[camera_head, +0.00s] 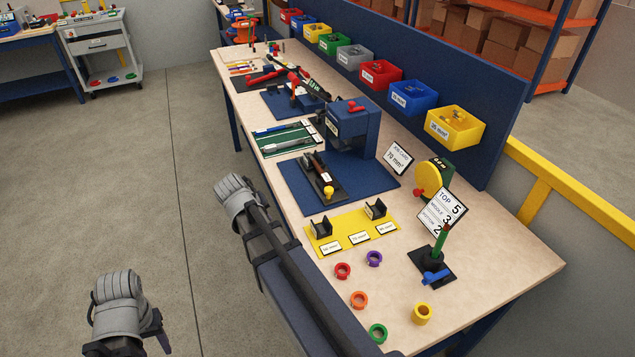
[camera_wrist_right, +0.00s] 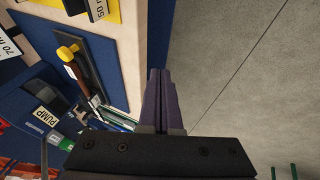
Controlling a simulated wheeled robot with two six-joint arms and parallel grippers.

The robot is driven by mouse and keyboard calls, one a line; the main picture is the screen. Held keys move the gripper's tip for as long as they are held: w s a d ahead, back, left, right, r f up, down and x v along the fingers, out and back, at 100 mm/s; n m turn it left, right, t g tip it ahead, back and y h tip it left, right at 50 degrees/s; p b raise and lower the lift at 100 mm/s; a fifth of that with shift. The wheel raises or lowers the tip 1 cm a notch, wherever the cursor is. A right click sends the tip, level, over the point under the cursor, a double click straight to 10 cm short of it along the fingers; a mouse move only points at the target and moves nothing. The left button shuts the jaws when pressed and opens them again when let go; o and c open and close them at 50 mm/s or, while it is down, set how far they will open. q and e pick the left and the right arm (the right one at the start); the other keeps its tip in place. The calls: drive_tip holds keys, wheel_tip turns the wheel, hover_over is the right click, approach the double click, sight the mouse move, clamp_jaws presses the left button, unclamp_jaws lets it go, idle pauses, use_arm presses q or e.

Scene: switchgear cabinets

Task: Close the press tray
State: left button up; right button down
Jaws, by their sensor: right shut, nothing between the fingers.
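The press is a blue box (camera_head: 352,125) with a red part on top, standing on a blue mat at the table's middle. The black press tray (camera_head: 339,191) extends out from its front, holding a dark and brown piece, with a yellow knob at its near end. The tray (camera_wrist_right: 93,66) also shows left of my right gripper (camera_wrist_right: 158,75) in the wrist view. That gripper is shut and empty, apart from the tray, over the table's front edge.
A yellow plate (camera_head: 340,240) with two black holders lies in front of the press mat. Several coloured rings, a stand with a green rod (camera_head: 441,240) and a sign stand nearer. Coloured bins line the blue back panel (camera_head: 500,105).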

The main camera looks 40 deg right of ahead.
sight(321, 193)
drive_tip(key=d+r+m+h+p, duration=0.15)
drive_tip(key=d+r, duration=0.25)
drive_tip(key=d, duration=0.8)
drive_tip(key=shift+m+h, duration=0.25)
drive_tip(key=b+x, duration=0.2)
drive_tip(key=x, duration=0.1)
drive_tip(key=b+x, duration=0.3)
drive_tip(key=w+b+x, duration=0.1)
drive_tip(key=b+x, duration=0.2)
drive_tip(key=x, duration=0.1)
drive_tip(key=shift+a+f, duration=0.1)
drive_tip(key=shift+a, duration=0.2)
drive_tip(key=d, duration=0.1)
drive_tip(key=s+d, duration=0.1)
drive_tip(key=d, duration=0.1)
use_arm(q)
drive_tip(key=shift+f, duration=2.85)
use_arm(e)
drive_tip(key=shift+s+d, duration=0.15)
drive_tip(key=shift+d, duration=0.35)
